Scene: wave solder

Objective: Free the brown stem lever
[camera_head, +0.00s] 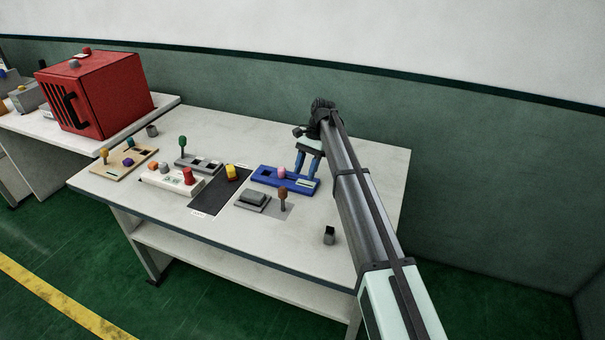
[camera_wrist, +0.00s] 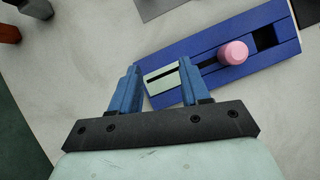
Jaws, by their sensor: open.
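The brown stem lever (camera_head: 282,192) stands upright on a grey plate (camera_head: 272,207) near the front of the table, beside a raised grey block (camera_head: 252,198). My gripper (camera_head: 306,172) is open and empty, behind and to the right of the lever, apart from it. In the wrist view my gripper (camera_wrist: 160,66) has its blue fingers spread above the label end of the blue panel (camera_wrist: 205,48). Whether the fingers touch the panel, I cannot tell. The brown lever cannot be clearly picked out in the wrist view.
The blue panel (camera_head: 262,179) carries a pink knob (camera_head: 281,172). A dark mat (camera_head: 214,195) with a yellow block (camera_head: 231,172) lies left of the lever. A dark cup (camera_head: 329,235) stands at the front right. Several other lever panels fill the left. The table's right end is bare.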

